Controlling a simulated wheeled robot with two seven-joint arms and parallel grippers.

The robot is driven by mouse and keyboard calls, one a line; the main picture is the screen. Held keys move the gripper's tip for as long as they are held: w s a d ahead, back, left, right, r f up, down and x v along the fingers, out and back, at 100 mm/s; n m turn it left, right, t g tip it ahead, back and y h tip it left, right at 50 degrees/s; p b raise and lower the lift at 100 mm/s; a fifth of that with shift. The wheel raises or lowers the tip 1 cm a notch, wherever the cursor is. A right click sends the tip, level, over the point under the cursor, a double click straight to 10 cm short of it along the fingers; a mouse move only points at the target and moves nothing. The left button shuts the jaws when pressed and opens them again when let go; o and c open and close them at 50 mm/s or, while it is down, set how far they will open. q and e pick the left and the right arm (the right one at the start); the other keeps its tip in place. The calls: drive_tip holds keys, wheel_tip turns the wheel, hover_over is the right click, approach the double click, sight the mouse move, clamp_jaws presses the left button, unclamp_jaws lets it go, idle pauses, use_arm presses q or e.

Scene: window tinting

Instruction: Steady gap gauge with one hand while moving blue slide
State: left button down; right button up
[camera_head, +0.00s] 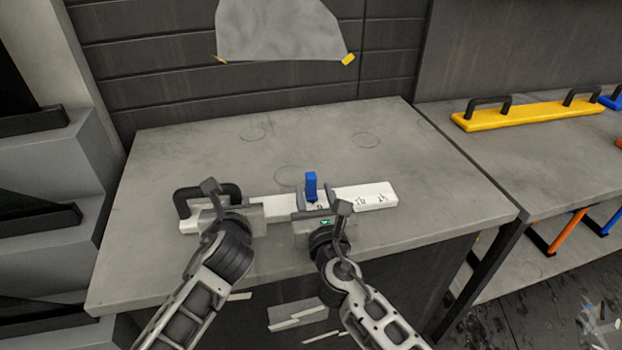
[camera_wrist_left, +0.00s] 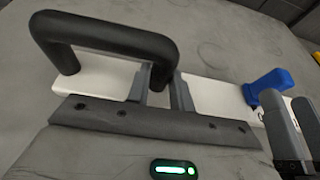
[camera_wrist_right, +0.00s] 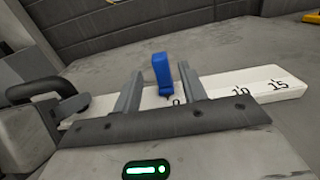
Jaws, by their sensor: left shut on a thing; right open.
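The gap gauge is a long white bar (camera_head: 365,196) with printed marks, lying on the grey table. Its black handle (camera_wrist_left: 105,42) is at the left end. My left gripper (camera_wrist_left: 159,78) is shut on the right leg of that handle. The blue slide (camera_head: 311,186) stands upright on the bar, near the zero mark in the right wrist view (camera_wrist_right: 162,75). My right gripper (camera_wrist_right: 160,82) is open, with one finger on each side of the slide and gaps visible between. The slide's lower part is partly hidden behind the gripper body.
The grey table (camera_head: 420,150) is clear behind the gauge. A second table at right holds a yellow bar (camera_head: 535,115) with black handles. A grey sheet (camera_head: 280,30) with yellow corners hangs on the wall behind. Grey steps (camera_head: 45,165) stand at left.

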sight(313, 184)
drive_tip(key=w, duration=0.3)
drive_tip(key=w+a, duration=0.1)
drive_tip(key=w, duration=0.1)
drive_tip(key=shift+d, duration=0.15)
clamp_jaws()
